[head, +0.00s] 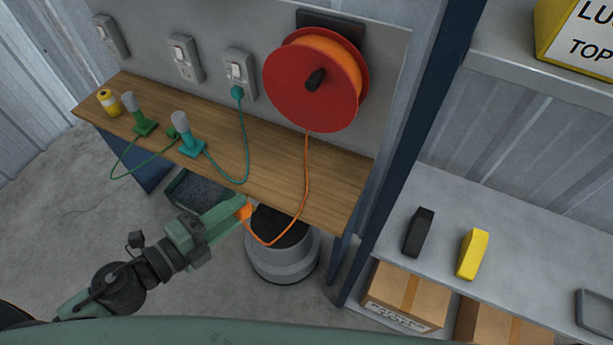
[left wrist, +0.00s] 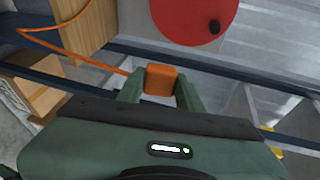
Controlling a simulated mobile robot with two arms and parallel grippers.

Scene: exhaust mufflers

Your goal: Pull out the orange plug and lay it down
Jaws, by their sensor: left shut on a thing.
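The orange plug (head: 243,211) is between the fingertips of my left gripper (head: 239,207) in the head view, off the sockets and in front of the bench's front edge. In the left wrist view the orange plug (left wrist: 160,80) sits between the two green fingers of my left gripper (left wrist: 160,86), which is shut on it. Its orange cord (head: 305,185) runs up to the red cable reel (head: 312,80) on the wall panel. The right gripper is not in view.
A teal plug (head: 237,92) is in the right wall socket (head: 238,70). A grey bin (head: 283,255) stands below the bench edge.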

